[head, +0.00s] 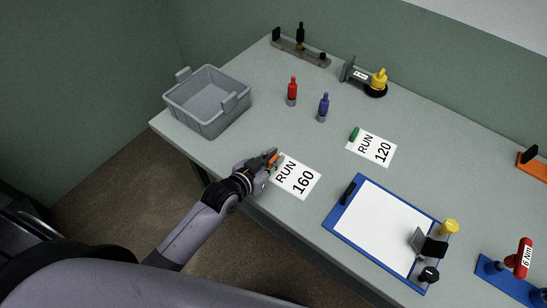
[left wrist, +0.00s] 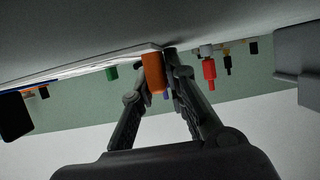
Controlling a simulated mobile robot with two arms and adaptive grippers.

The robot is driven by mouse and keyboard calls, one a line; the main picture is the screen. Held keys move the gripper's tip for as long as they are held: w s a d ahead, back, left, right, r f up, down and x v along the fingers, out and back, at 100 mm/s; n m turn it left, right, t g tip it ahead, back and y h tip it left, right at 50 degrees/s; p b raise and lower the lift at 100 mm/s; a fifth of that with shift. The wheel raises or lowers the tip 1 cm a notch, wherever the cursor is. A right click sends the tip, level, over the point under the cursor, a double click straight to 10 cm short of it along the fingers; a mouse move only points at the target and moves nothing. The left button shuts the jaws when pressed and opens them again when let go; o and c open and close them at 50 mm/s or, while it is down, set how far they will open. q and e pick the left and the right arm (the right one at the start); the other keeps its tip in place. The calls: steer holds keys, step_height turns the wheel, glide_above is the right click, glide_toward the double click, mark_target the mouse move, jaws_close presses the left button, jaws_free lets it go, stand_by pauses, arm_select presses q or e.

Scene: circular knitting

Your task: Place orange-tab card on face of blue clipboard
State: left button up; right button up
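The orange-tab card (head: 297,178) reads RUN 160 and lies on or very near the grey table at its front edge. Its orange tab (head: 275,160) points to the upper left. My left gripper (head: 270,161) is at that tab, and in the left wrist view its fingers close in on the orange tab (left wrist: 153,72). The exact contact is partly hidden. The blue clipboard (head: 329,226) lies to the right of the card, with a bare white sheet (head: 380,222) and a black clip (head: 349,193). My right gripper is in neither view.
A green-tab card (head: 372,148) reading RUN 120 lies behind. A grey-and-black fixture (head: 432,247) with a yellow knob (head: 449,227) stands at the clipboard's right end. A red bottle (head: 292,92), a blue bottle (head: 323,108) and a grey bin (head: 208,105) stand further back.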

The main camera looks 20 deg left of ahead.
arm_select(q)
steer(key=o, duration=0.4)
steer(key=shift+c, duration=0.2)
steer(key=shift+f+b, duration=0.1)
steer(key=shift+b, duration=0.3)
steer(key=b+v, duration=0.3)
steer(key=v, duration=1.4)
steer(key=shift+s, duration=0.25)
